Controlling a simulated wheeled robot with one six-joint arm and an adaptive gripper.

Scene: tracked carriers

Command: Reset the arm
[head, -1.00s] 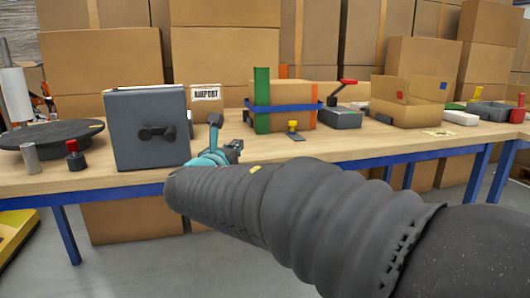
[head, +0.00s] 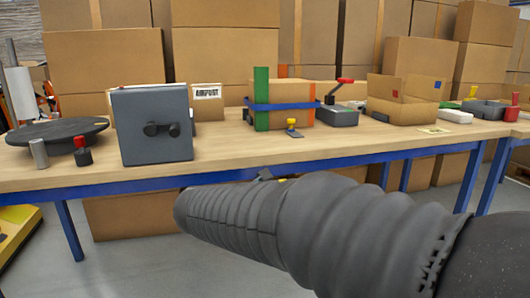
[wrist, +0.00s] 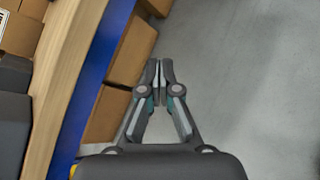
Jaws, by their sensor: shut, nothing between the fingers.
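My gripper (wrist: 159,72) shows in the wrist view with its two fingertips together and nothing between them. It hangs over the grey floor, beside the blue front edge of the workbench (wrist: 62,60). In the head view my arm in its dark ribbed sleeve reaches from the lower right to just below the bench's front edge.
On the bench (head: 230,155) stand a grey box with a dark handle (head: 155,125), a round black turntable (head: 58,136), a strapped carton (head: 283,103) and an open carton (head: 402,110). Stacked cartons fill the back. Floor in front is clear.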

